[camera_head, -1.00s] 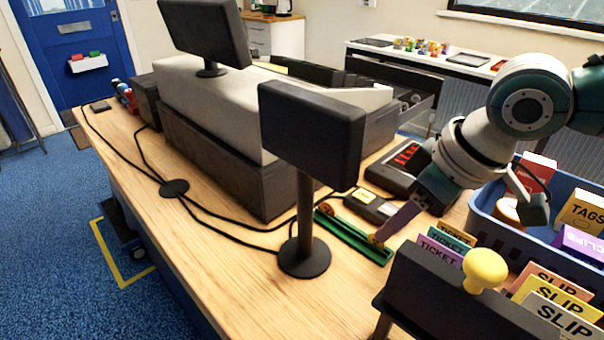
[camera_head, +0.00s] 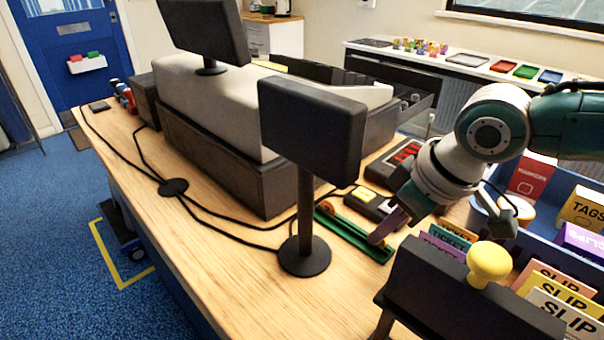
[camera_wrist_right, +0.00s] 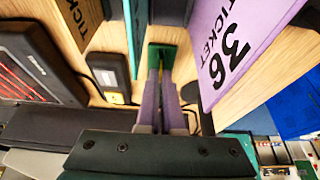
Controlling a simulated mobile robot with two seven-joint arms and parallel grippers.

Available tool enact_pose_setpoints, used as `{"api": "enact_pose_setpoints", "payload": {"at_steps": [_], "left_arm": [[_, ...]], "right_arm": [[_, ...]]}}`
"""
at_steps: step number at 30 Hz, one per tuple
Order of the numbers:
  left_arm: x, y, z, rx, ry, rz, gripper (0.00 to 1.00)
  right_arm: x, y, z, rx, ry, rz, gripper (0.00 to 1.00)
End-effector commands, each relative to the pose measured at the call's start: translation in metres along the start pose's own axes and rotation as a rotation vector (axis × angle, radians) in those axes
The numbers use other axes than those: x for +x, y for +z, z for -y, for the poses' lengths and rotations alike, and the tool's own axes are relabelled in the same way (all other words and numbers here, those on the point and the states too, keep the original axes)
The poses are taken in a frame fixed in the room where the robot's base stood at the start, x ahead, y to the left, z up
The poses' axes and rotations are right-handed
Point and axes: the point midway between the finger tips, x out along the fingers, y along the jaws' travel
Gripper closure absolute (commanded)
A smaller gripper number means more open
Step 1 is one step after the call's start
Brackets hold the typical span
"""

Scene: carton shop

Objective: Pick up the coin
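A narrow green tray (camera_head: 345,230) lies on the counter; it also shows in the wrist view (camera_wrist_right: 163,50). A small orange-gold round piece (camera_head: 326,209) sits at its far left end. My right gripper (camera_head: 377,238) points down at the tray's near right end. In the wrist view its two purple-grey fingers (camera_wrist_right: 161,72) are close together over the green tray, with a thin yellowish strip between them. I cannot tell whether that strip is the coin's edge; the fingers hide the coin's place. My left gripper is out of view.
Tickets (camera_head: 445,242) in a dark holder stand right of my gripper; one lilac ticket (camera_wrist_right: 232,45) is close in the wrist view. A screen on a post (camera_head: 305,245) stands left of the tray. A card terminal (camera_head: 372,204) lies behind. A blue crate (camera_head: 590,240) is at right.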

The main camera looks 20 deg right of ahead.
Motion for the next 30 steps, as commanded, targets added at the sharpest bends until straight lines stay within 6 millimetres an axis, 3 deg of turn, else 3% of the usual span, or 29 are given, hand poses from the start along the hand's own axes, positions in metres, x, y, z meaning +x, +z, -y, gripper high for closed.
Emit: {"api": "enact_pose_setpoints", "payload": {"at_steps": [20, 26, 30], "left_arm": [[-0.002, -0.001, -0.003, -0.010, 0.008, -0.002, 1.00], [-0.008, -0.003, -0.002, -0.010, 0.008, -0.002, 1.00], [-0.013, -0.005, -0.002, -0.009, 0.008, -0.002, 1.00]], "right_arm": [[-0.005, -0.002, 0.000, 0.000, 0.000, -0.001, 1.00], [-0.034, -0.014, -0.001, -0.003, 0.002, -0.003, 1.00], [-0.073, -0.032, -0.001, -0.003, 0.003, -0.007, 1.00]]}}
